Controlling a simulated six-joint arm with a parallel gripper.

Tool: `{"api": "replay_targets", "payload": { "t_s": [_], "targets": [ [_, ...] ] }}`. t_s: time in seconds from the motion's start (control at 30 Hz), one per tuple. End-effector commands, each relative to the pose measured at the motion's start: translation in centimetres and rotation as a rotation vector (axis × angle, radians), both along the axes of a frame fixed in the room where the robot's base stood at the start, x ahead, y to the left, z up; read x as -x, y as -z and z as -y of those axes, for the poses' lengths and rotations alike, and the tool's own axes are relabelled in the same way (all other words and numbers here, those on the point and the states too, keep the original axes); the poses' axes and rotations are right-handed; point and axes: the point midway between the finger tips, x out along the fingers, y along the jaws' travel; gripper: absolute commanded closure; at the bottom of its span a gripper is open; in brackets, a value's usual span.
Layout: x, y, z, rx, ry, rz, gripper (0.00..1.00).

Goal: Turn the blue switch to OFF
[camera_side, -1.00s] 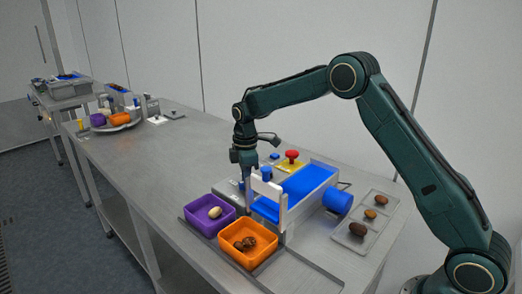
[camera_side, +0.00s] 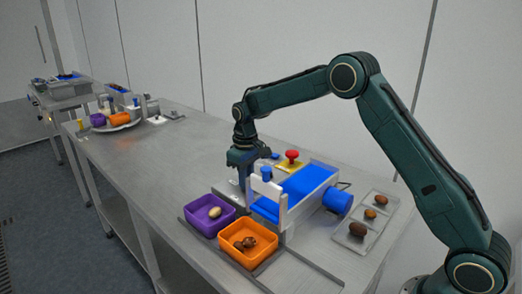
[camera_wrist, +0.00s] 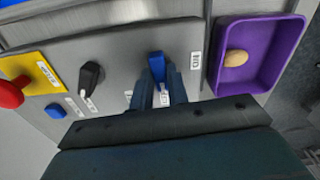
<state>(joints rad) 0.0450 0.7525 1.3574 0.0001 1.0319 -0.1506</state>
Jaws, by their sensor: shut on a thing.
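The blue switch (camera_wrist: 157,67) sits on the grey panel in the wrist view, its blue lever between my two fingers. My gripper (camera_wrist: 163,88) is shut on it from above, the fingers at either side. A small white label (camera_wrist: 195,60) is right of the switch and another (camera_wrist: 128,97) is left of it; I cannot read either for certain. In the side view my gripper (camera_side: 244,183) points down at the panel, behind the purple tray, and the switch is hidden there.
A black knob (camera_wrist: 91,76), a red button (camera_wrist: 10,95) on a yellow plate and a blue button (camera_wrist: 55,110) are left of the switch. A blue belt (camera_side: 305,182) lies beside my gripper.

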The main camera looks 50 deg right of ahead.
Motion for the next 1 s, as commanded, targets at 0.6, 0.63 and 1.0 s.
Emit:
{"api": "replay_targets", "payload": {
  "t_s": [0.6, 0.63, 1.0],
  "targets": [
    [-0.02, -0.16, 0.02, 0.000, 0.123, 0.002, 1.00],
    [-0.02, -0.16, 0.02, 0.000, 0.123, 0.002, 1.00],
    [-0.01, -0.08, 0.01, 0.000, 0.121, 0.001, 0.62]
  ]
}}
